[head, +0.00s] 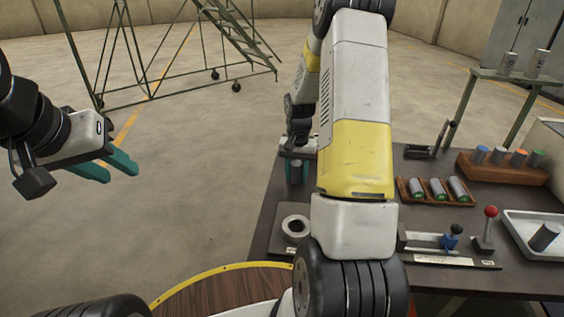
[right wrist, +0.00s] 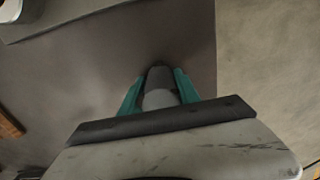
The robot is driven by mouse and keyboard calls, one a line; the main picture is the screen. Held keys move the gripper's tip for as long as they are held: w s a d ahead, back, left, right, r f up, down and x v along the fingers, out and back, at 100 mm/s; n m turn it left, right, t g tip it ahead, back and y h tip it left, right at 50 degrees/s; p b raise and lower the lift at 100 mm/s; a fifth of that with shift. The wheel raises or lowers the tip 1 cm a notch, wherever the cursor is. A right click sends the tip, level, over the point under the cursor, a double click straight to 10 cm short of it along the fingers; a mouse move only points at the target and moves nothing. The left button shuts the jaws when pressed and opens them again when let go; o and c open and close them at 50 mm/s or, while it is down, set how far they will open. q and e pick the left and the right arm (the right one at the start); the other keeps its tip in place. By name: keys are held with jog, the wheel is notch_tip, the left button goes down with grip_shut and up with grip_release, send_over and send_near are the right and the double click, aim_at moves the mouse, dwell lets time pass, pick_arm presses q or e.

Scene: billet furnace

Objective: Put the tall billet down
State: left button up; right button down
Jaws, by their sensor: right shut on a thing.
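A grey cylindrical billet (right wrist: 158,98) stands between the teal fingers of my right gripper (right wrist: 160,84) in the right wrist view, with the dark table top below it. In the head view my right gripper (head: 297,175) is over the left part of the table (head: 330,222), shut on the billet (head: 296,172), which is partly hidden by the fingers. I cannot tell whether the billet's bottom touches the table. My left gripper (head: 122,172) is open and empty, off to the left above the floor.
A ring on a plate (head: 295,228) lies nearer on the table. To the right are a wooden tray of billets (head: 432,203), a rack with coloured-top cylinders (head: 500,172), a red-knobbed lever (head: 491,213) and a metal tray (head: 515,225) with a dark cylinder. My right arm hides the table's middle.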

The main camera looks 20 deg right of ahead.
jog(key=c, duration=0.9)
grip_release()
jog(key=shift+f, duration=0.1)
notch_tip(320, 180, up, 12)
jog(key=shift+r, duration=0.1)
jog(key=s+a+r+n+t, duration=0.1)
jog(key=s+a+r, duration=0.1)
jog(key=r, duration=0.2)
jog(key=s+a+r+t, duration=0.1)
jog(key=s+a+r, duration=0.1)
jog(key=s+r, duration=0.15)
jog(key=s+a+r+n+t, duration=0.1)
jog(key=s+a+r, duration=0.2)
jog(key=s, duration=0.3)
jog(key=s+a+r+n+t+y, duration=0.1)
jog(key=s+a+r+n, duration=0.1)
jog(key=s, duration=0.4)
jog(key=s+a+r+n+t+y, duration=0.1)
jog(key=s+a+r+t, duration=0.1)
jog(key=s+a+r, duration=0.1)
jog(key=shift+s+a+r+n, duration=0.2)
jog(key=shift+s+r, duration=0.1)
jog(key=shift+s, duration=0.4)
jog(key=shift+s+a+r+n, duration=0.2)
jog(key=shift+s+r, duration=0.1)
jog(key=shift+s, duration=0.4)
